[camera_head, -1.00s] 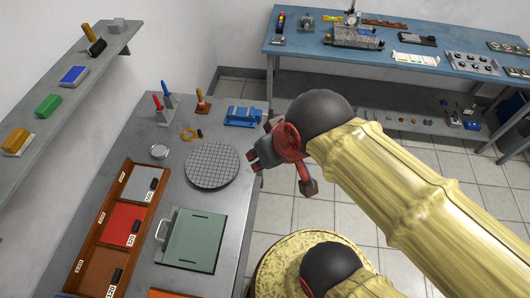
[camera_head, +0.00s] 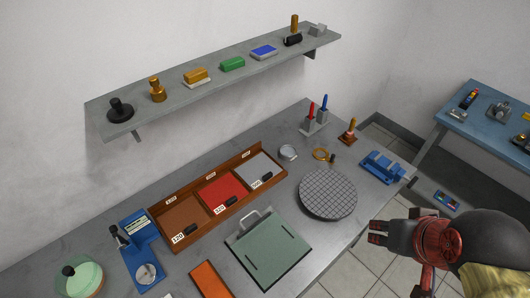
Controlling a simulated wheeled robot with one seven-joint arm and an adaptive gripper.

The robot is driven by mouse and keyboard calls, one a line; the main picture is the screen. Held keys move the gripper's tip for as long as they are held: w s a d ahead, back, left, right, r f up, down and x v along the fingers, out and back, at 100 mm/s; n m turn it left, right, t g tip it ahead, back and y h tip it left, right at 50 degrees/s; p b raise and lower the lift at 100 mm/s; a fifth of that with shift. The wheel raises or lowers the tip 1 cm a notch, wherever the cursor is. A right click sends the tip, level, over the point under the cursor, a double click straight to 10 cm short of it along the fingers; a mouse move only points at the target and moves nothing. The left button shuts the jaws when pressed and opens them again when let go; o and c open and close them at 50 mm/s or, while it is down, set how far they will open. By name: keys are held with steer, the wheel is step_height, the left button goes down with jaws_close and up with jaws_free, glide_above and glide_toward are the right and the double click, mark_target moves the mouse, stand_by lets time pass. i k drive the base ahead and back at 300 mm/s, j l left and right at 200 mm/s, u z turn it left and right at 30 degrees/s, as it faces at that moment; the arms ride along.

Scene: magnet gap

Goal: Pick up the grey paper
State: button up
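The grey paper (camera_head: 258,168) lies flat in the right-hand compartment of a brown wooden tray (camera_head: 152,213) on the metal bench. My gripper (camera_head: 372,232) is off to the right, near the bench's front edge, well apart from the paper. Its dark fingers point left and hold nothing that I can see. They are too small to tell whether they are open or shut.
Red paper (camera_head: 222,188) and brown paper (camera_head: 183,212) fill the other compartments, each with a black block. A green plate with a handle (camera_head: 268,250) and a round gridded disc (camera_head: 328,193) stand between tray and gripper. A wall shelf (camera_head: 215,80) hangs behind.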

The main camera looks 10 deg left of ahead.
mark_target(259, 170)
steer(key=i+l+u, duration=0.3)
steer(key=l, duration=0.3)
steer(key=i+l+u, duration=0.15)
steer(key=i+l, duration=0.15)
steer(key=i+l+u, duration=0.15)
steer(key=l, duration=0.3)
steer(key=i+l+u, duration=0.15)
steer(key=l, duration=0.2)
